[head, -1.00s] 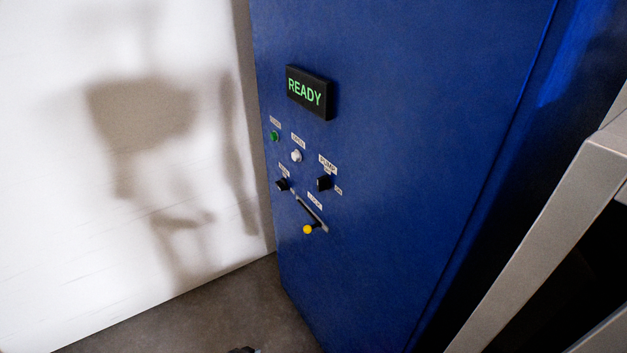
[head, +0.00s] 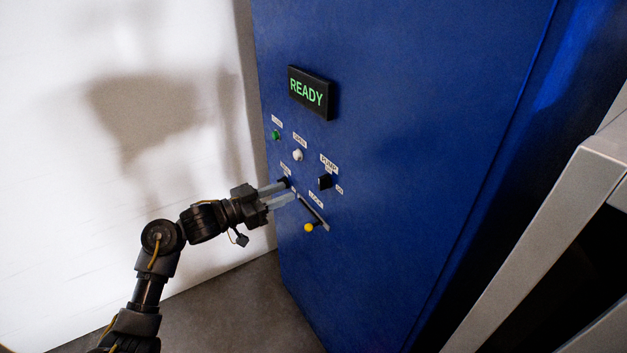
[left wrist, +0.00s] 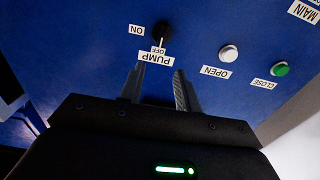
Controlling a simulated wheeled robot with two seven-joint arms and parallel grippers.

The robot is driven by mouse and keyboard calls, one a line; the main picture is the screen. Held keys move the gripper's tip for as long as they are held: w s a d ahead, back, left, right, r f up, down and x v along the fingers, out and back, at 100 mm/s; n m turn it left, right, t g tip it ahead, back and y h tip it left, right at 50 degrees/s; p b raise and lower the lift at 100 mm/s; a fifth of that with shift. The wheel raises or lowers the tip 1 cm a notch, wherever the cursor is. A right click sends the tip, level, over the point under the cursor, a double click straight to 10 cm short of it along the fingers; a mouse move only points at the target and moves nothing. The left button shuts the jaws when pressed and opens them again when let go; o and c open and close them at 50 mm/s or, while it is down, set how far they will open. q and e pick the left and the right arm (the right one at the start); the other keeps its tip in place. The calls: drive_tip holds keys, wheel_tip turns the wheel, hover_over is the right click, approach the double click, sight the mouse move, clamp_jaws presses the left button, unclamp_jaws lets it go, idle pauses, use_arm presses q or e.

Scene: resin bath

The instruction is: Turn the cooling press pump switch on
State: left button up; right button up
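The pump switch (head: 325,182) is a black knob on the blue panel, under its PUMP label and beside a small ON label. In the left wrist view the pump switch (left wrist: 163,33) shows upside down, with a white mark that seems to point to OFF. My left gripper (head: 287,193) is open and empty. In the head view its fingers lie left of and below the switch, near the panel face. In the wrist view the two fingers (left wrist: 158,82) are apart, below the PUMP label, and do not touch the switch. My right gripper is not in view.
Close by are a green button (head: 276,135), a white button (head: 298,155), another black knob (head: 283,182) partly behind my fingers, and a lever with a yellow ball (head: 308,228). A READY display (head: 311,92) sits above. A grey frame (head: 540,240) stands at right.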

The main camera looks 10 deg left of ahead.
sight(319, 179)
use_arm(q)
drive_tip(key=shift+p+x, duration=1.2)
drive_tip(key=shift+x, duration=3.95)
drive_tip(key=shift+f, duration=0.1)
clamp_jaws()
